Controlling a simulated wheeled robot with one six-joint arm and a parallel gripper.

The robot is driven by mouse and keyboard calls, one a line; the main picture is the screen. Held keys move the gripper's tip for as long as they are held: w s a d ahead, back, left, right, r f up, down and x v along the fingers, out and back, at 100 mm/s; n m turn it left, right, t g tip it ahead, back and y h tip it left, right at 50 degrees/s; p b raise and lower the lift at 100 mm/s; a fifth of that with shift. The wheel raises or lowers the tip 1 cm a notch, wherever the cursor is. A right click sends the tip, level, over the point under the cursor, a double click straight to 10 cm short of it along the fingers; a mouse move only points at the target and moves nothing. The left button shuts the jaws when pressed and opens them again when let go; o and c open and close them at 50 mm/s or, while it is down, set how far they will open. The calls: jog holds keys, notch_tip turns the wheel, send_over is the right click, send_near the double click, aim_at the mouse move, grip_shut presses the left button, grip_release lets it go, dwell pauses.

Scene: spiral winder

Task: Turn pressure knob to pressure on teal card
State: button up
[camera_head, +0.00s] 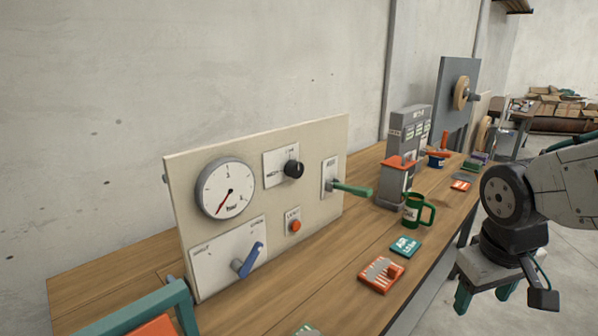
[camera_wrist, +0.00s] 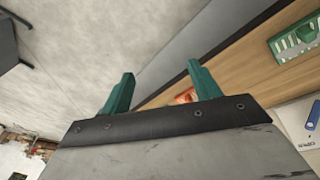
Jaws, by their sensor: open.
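A cream control panel (camera_head: 258,140) stands on the bench. A black round knob (camera_head: 293,169) sits on its small white plate, whose lettering I cannot read surely. A round gauge (camera_head: 227,188) left of it has a red needle pointing to the lower left. The teal card (camera_head: 405,246) lies flat on the bench, right of the panel; its white print seems to read "AIR 1.5 bar". My gripper (camera_head: 485,294) is open and empty, off the bench's front edge at the right, well away from the knob. Its teal fingers also show apart in the wrist view (camera_wrist: 160,86).
The panel also carries a blue lever (camera_head: 249,260), an orange button (camera_head: 295,226) and a green lever (camera_head: 352,188) sticking out. A green mug (camera_head: 416,211) and an orange card (camera_head: 381,274) stand and lie near the teal card. A grey machine (camera_head: 408,150) stands farther back.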

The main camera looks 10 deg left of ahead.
jog(key=w+a+f+n+t+y, duration=0.1)
jog(key=w+a+f+n+t, duration=0.2)
jog(key=w, duration=0.5)
jog(key=w+a+f+n+t+y, duration=0.1)
jog(key=w+a+n+t, duration=0.1)
jog(key=w+a, duration=0.45)
jog(key=n+t+y, duration=0.4)
jog(key=n+y, duration=0.7)
jog(key=y, duration=0.3)
send_near(298, 171)
jog(key=a, duration=0.2)
jog(key=x, duration=0.8)
jog(key=shift+w+d+r, duration=0.15)
jog(key=shift+w+d, duration=0.15)
jog(key=shift+w, duration=0.1)
jog(key=c, duration=1)
